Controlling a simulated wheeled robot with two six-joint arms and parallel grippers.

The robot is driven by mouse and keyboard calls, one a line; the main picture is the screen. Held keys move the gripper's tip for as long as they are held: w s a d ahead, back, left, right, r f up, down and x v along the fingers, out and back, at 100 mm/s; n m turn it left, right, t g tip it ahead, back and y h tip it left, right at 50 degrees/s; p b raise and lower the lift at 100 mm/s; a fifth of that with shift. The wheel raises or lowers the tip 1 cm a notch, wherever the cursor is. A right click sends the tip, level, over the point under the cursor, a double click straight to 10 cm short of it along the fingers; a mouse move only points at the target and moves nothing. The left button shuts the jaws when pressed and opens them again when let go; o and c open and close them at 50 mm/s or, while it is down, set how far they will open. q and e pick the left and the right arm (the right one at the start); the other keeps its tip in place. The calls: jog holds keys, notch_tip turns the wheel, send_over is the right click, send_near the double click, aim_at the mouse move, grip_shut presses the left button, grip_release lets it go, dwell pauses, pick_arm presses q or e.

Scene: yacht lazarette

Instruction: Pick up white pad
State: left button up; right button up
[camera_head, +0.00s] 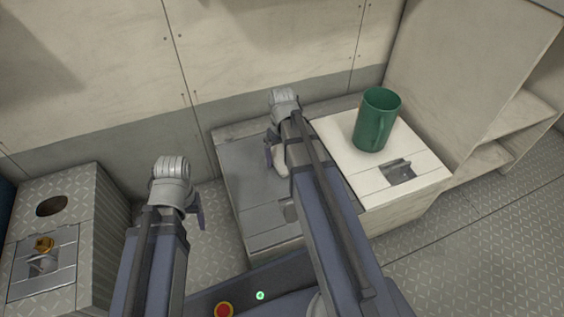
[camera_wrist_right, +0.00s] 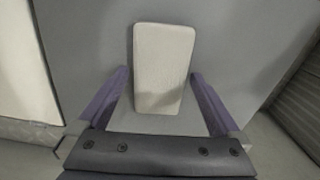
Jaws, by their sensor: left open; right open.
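The white pad (camera_wrist_right: 163,70) is a pale, rounded block lying on the grey top of a low locker. In the right wrist view it sits between the two purple fingers of my right gripper (camera_wrist_right: 160,100), which is open with a gap on each side of the pad. In the head view a part of the pad (camera_head: 281,160) shows beside my right gripper (camera_head: 275,150), and my right arm hides the rest. My left gripper (camera_head: 200,208) is away to the left, above the floor; only one finger shows clearly.
A green mug (camera_head: 377,120) stands on the white locker lid (camera_head: 340,135) right of the grey lid (camera_head: 245,175). A box with a round hole and a brass fitting (camera_head: 43,244) stands at the far left. Shelves (camera_head: 500,135) are at the right. Wall panels close off the back.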

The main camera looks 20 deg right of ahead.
aim_at(282, 158)
jog(key=c, duration=1.2)
jog(key=shift+r, duration=0.15)
notch_tip(282, 158, up, 10)
jog(key=p, duration=1)
